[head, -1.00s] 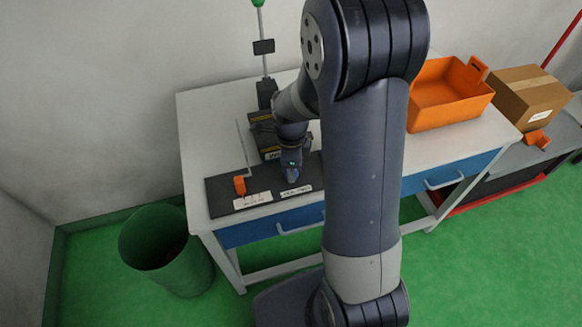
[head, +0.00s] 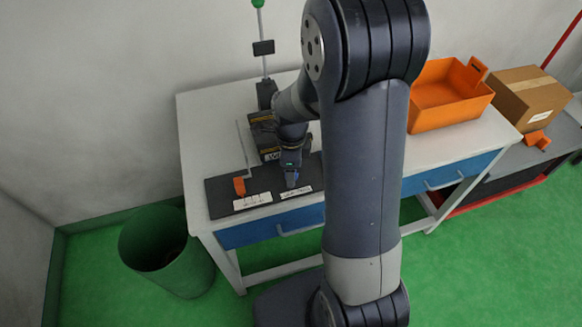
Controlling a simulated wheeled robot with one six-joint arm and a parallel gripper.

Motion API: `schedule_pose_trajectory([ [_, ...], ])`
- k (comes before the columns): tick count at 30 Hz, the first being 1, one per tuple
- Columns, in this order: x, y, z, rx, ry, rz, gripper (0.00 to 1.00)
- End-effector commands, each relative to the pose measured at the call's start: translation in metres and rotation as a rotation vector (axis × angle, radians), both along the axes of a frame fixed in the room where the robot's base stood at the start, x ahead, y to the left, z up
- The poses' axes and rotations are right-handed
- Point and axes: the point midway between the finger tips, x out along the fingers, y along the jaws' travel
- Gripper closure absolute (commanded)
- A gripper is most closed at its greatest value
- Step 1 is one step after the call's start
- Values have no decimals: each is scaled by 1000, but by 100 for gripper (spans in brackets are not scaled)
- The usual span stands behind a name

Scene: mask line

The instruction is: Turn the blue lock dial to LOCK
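My gripper (head: 291,179) points down over the right part of a dark panel (head: 222,192) on the workbench, just behind a white label (head: 296,193). The blue lock dial cannot be made out clearly; a small bluish patch shows at my fingertips, and I cannot tell whether it is the dial or part of the gripper. The fingers are too small and too covered to tell open from shut or whether they touch the dial. The dial's setting and the label's words are not readable.
An orange part (head: 239,186) with a thin upright rod stands left on the panel, near another white label (head: 252,201). A dark box (head: 263,136) stands behind. An orange bin (head: 450,98) and cardboard box (head: 528,95) are right. A green waste bin (head: 165,250) stands on the floor.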

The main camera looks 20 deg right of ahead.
Motion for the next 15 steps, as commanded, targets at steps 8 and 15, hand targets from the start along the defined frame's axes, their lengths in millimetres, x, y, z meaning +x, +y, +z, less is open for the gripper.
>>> schedule_pose_trajectory([
  [8, 1, 0, 11, 0, -3, 1, 46],
  [15, 3, -1, 57, 0, -6, 0, 46],
])
